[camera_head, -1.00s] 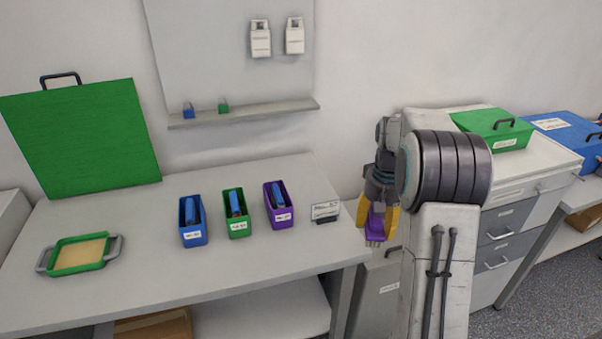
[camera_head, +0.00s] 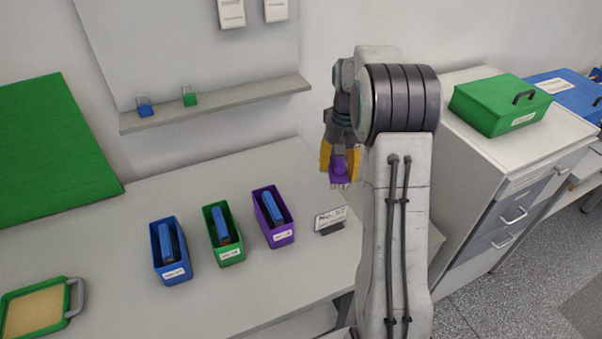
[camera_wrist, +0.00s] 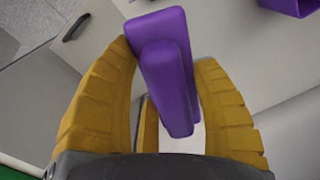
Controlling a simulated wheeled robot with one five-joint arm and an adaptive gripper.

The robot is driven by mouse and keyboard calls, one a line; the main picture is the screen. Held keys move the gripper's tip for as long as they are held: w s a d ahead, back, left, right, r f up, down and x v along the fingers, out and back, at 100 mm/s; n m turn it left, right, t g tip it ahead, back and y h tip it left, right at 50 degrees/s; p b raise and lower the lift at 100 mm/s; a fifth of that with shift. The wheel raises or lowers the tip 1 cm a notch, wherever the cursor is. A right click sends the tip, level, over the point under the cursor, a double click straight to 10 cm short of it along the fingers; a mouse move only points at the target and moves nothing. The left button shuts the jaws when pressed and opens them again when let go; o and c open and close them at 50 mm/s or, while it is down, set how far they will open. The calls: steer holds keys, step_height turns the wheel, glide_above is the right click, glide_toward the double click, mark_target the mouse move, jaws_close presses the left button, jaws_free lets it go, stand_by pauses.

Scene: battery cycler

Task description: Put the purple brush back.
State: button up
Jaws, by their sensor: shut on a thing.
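The purple brush (camera_head: 340,165) is held between the yellow fingers of my gripper (camera_head: 340,175), with its pale bristle end pointing down. The gripper is in the air near the right end of the workbench, to the right of the purple bin. In the wrist view the purple brush (camera_wrist: 168,75) lies between the two yellow fingers of my gripper (camera_wrist: 170,85). The ledge is bare to the right of the green one.
Blue (camera_head: 171,252), green (camera_head: 224,233) and purple (camera_head: 273,216) bins stand on the bench (camera_head: 110,245), each holding a blue object. A small sign (camera_head: 331,220) stands beside them. A green-rimmed tray (camera_head: 40,310) is at lower left. A green box (camera_head: 500,104) sits on the right cabinet.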

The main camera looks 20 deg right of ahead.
steer(key=p, duration=0.3)
glide_above(306, 183)
step_height(306, 183, down, 6)
steer(key=shift+d+f, duration=0.1)
steer(key=shift+f, duration=0.1)
steer(key=shift+f+p, duration=0.6)
steer(key=shift+f, duration=1.45)
steer(key=shift+f, duration=0.15)
steer(key=o, duration=1.2)
